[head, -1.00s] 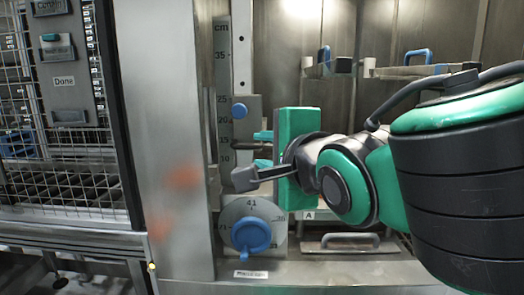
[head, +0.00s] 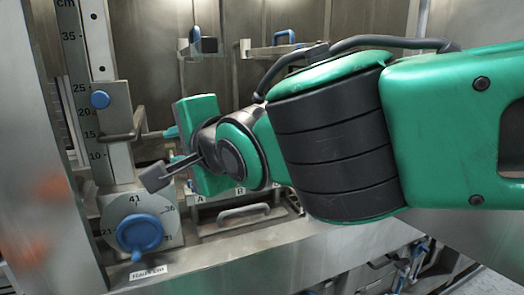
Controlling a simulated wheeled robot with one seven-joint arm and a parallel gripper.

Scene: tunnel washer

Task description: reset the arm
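My gripper (head: 172,139) is at the end of my green and black arm, left of the picture's middle, with its fingers pointing left. One teal finger shows beside its green body; the other is largely hidden behind my wrist. The fingers look spread, with nothing seen held. Just left of them is a grey bar handle (head: 122,134) on a sliding plate (head: 112,112) with a blue knob (head: 100,99). A small gap shows between fingertip and handle. The plate sits beside an upright cm scale (head: 85,60), around the 10 to 25 marks.
Below is a round dial with a blue knob (head: 139,233) and a label (head: 149,271). A drawer-like handle (head: 243,214) is under the wrist. Shelves with blue handles (head: 284,38) are at the back. A steel post (head: 50,180) stands at left.

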